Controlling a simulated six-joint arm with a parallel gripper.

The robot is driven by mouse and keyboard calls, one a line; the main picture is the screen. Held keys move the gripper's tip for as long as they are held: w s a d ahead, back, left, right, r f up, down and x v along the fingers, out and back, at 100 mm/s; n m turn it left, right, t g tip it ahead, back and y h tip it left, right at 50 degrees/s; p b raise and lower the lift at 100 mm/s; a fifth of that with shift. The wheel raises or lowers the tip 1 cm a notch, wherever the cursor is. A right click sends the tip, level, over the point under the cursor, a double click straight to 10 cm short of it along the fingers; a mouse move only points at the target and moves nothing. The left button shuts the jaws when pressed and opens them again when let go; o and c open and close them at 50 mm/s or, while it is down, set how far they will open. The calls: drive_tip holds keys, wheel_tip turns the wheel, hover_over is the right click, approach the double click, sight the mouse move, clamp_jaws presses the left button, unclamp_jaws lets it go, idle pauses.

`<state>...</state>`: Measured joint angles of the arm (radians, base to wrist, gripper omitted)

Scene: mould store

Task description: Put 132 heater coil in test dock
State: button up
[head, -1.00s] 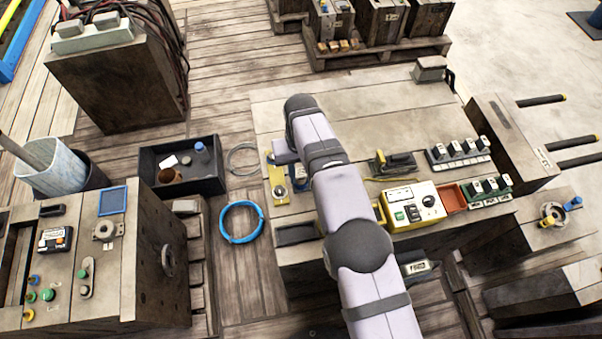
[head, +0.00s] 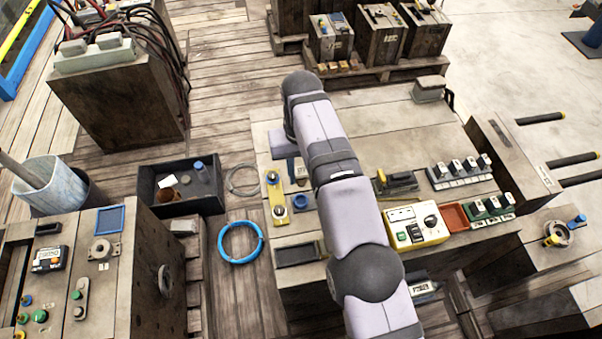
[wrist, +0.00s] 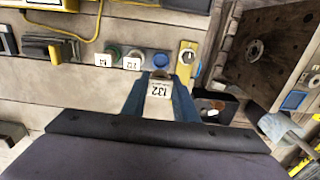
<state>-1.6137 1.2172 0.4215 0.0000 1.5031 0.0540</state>
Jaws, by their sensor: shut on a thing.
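My gripper (wrist: 158,98) is shut on the 132 heater coil (wrist: 159,89), whose white label reads 132 in the wrist view. The coil is held between the blue fingers, above the wooden bench (wrist: 70,95). Beyond the fingertips are a round blue piece (wrist: 160,60) and a yellow plate (wrist: 187,68) with a round knob. Two labelled round pieces, one greenish (wrist: 110,53) and one grey (wrist: 134,54), stand to their left. I cannot tell for sure which fixture is the test dock.
In the head view the bench holds the yellow plate (head: 277,197), a yellow control box (head: 417,227), a red tray (head: 455,216) and a row of grey switches (head: 460,174). A dark bin (head: 180,205) and blue hose ring (head: 240,260) lie on the floor at left.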

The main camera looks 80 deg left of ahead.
drive_tip(key=w+d+f+m+p, duration=0.2)
drive_tip(key=w+d+m+p, duration=0.7)
drive_tip(key=w+d+m, duration=0.5)
drive_tip(key=w+m, duration=0.2)
drive_tip(key=m, duration=0.1)
drive_tip(key=shift+w+f+m, duration=0.15)
drive_tip(key=shift+w+m, duration=0.25)
drive_tip(key=shift+f, duration=0.15)
drive_tip(key=shift+f+b, duration=1.85)
drive_tip(key=shift+f, duration=0.7)
drive_tip(key=shift+f+b, duration=0.4)
drive_tip(key=shift+f, duration=0.45)
drive_tip(key=o, duration=1.6)
